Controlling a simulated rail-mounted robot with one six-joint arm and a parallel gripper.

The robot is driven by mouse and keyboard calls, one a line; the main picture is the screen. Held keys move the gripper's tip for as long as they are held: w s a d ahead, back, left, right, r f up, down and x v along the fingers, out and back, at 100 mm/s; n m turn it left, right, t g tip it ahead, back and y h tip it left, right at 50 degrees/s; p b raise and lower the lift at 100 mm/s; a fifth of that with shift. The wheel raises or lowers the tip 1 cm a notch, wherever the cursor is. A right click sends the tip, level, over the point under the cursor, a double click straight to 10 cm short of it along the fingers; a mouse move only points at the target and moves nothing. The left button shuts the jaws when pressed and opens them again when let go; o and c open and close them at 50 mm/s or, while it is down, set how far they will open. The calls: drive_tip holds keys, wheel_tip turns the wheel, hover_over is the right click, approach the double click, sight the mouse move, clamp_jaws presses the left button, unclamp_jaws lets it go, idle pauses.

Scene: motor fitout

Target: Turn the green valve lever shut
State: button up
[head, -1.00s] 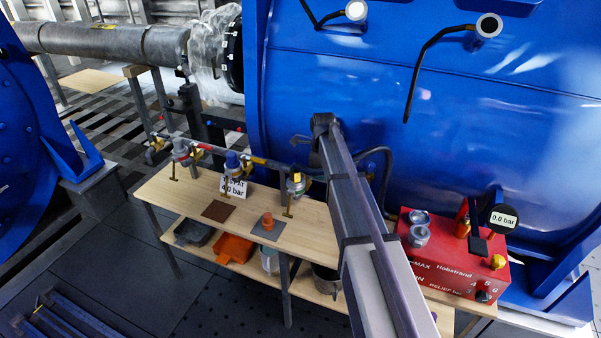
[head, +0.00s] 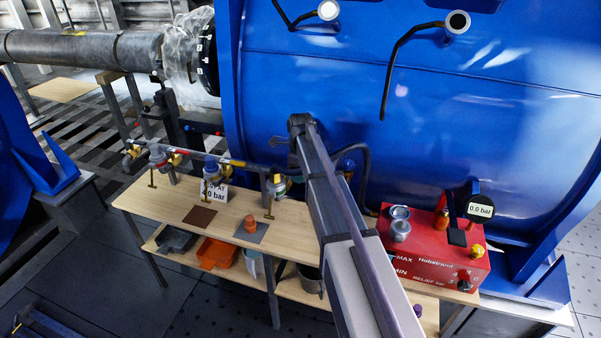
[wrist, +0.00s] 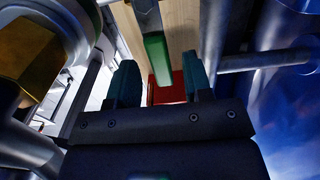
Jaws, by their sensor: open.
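The green valve lever (wrist: 157,58) shows in the wrist view as a green grip on a flat grey bar that comes in from the top edge. My gripper (wrist: 161,82) is open, with one dark teal finger on each side of the green grip. I see gaps between the grip and both fingers, and nothing is clamped. How deep the grip sits between the fingertips I cannot tell. In the head view my arm hides the gripper, and I cannot make out the green lever there.
In the wrist view a brass nut (wrist: 28,58) and grey pipe (wrist: 255,62) lie close beside the gripper. In the head view a wooden bench (head: 150,194) carries valves and a red pump box (head: 425,262). The blue casing (head: 420,130) stands behind.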

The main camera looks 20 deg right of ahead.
wheel_tip(320, 180, up, 11)
drive_tip(key=p, duration=1)
drive_tip(key=shift+p, duration=0.4)
drive_tip(key=shift+f, duration=0.15)
drive_tip(key=s+a+f+n+b, duration=0.1)
drive_tip(key=s+a+n, duration=0.2)
drive_tip(key=s+n, duration=0.5)
drive_tip(key=s+a+f+n+b, duration=0.1)
drive_tip(key=s+a+n, duration=0.3)
drive_tip(key=s+n, duration=0.5)
drive_tip(key=s+a+f+n+b, duration=0.1)
drive_tip(key=s+a+n, duration=0.3)
drive_tip(key=s+n, duration=0.4)
drive_tip(key=s+b, duration=0.1)
drive_tip(key=s, duration=0.2)
drive_tip(key=shift+a+f+n, duration=0.25)
drive_tip(key=shift+f+n, duration=0.15)
